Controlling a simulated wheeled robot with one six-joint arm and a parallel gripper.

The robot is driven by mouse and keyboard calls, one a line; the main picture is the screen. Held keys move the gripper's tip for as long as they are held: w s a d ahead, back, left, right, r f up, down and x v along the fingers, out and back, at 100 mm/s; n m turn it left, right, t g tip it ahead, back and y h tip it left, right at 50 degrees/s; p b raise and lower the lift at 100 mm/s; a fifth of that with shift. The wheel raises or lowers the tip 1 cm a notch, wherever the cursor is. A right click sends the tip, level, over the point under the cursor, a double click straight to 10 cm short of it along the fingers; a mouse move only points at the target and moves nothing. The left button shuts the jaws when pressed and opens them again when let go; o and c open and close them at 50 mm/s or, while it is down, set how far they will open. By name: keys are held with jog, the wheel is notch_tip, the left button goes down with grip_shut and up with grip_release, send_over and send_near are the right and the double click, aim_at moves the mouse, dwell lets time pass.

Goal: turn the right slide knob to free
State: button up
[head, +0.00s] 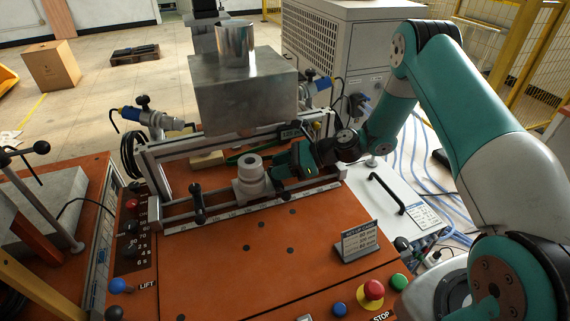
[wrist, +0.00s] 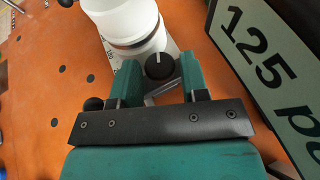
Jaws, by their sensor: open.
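In the wrist view, a round black knob (wrist: 160,67) with a white pointer line sits between the two teal fingers of my gripper (wrist: 159,60). The line points up in the picture, towards the white cylinder. The fingers are apart, one on each side, and I cannot tell whether either touches the knob. No free marking shows beside it. In the head view my gripper (head: 277,172) is low at the right part of the slide rail (head: 255,203), beside a pale cylindrical part (head: 250,178); it hides the right knob there.
A sign reading 125 (wrist: 265,75) stands close right of the fingers. A large metal box (head: 243,95) hangs above the rail. A black-handled slide (head: 197,203) is at left. A setup card (head: 360,241) and red stop button (head: 374,290) are in front. The orange tabletop's middle is clear.

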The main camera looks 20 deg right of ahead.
jog(key=b+v, duration=0.3)
jog(key=v, duration=1.4)
jog(key=shift+d+b, duration=0.25)
jog(key=shift+b, duration=0.05)
jog(key=shift+r, duration=0.1)
jog(key=s+a+m+t+h+p, duration=0.3)
jog(key=s+a+m+t+p, duration=0.1)
jog(key=s+m, duration=0.15)
jog(key=shift+n, duration=0.45)
jog(key=p+x, duration=0.4)
jog(key=x, duration=1.3)
jog(key=shift+a+r, duration=0.1)
jog(key=c, duration=0.6)
jog(key=shift+w, duration=0.1)
